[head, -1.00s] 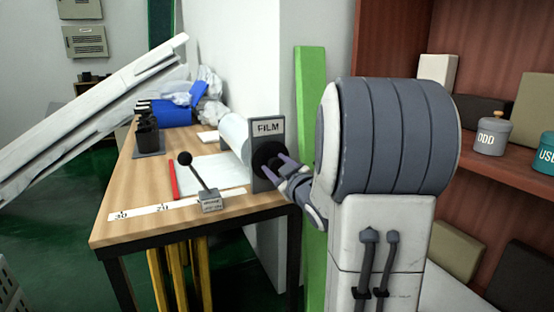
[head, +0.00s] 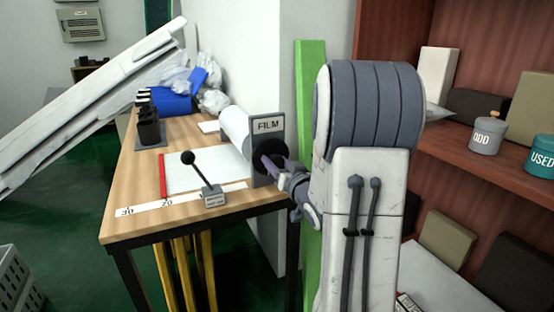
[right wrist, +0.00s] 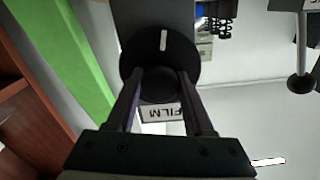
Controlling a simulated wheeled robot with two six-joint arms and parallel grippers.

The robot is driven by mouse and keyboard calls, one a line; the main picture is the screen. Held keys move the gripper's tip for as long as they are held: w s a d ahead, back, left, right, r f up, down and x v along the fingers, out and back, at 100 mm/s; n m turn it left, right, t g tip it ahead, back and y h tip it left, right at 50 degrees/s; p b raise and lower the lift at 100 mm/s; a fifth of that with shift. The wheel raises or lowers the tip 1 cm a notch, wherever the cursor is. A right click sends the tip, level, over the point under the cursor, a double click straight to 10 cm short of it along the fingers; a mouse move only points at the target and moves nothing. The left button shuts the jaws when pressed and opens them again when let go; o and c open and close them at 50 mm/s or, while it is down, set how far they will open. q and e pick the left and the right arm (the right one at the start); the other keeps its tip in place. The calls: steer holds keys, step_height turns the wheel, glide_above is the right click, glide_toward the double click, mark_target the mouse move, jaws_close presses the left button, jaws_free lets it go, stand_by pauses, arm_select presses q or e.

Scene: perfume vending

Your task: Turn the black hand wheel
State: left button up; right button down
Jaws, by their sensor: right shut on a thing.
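The black hand wheel (head: 267,150) is on the grey plate labelled FILM (head: 268,126) at the right end of the table. In the right wrist view the wheel (right wrist: 190,55) is a black disc with a white mark near its far side and a round hub (right wrist: 158,88). My right gripper (head: 275,164) is at the wheel, partly hidden by my arm in the head view. In the right wrist view its two fingers (right wrist: 158,90) are shut on the hub, one on each side. My left arm crosses the upper left of the head view, but its gripper is not seen.
A white film roll (head: 235,128) is behind the plate. A black-knobbed lever (head: 204,180), a red bar (head: 163,176) and a white sheet (head: 205,172) are on the wooden table (head: 130,205). A green post (head: 311,120) and a brown shelf (head: 480,168) stand close to my right arm.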

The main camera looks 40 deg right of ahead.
steer(key=shift+f+m, duration=0.1)
steer(key=shift+m, duration=0.2)
steer(key=shift+c, duration=1.5)
jaws_free()
steer(key=shift+s, duration=0.25)
steer(key=v, duration=0.4)
steer(key=shift+s, duration=0.35)
steer(key=b, duration=0.8)
glide_toward(278, 164)
steer(key=shift+w+d, duration=0.1)
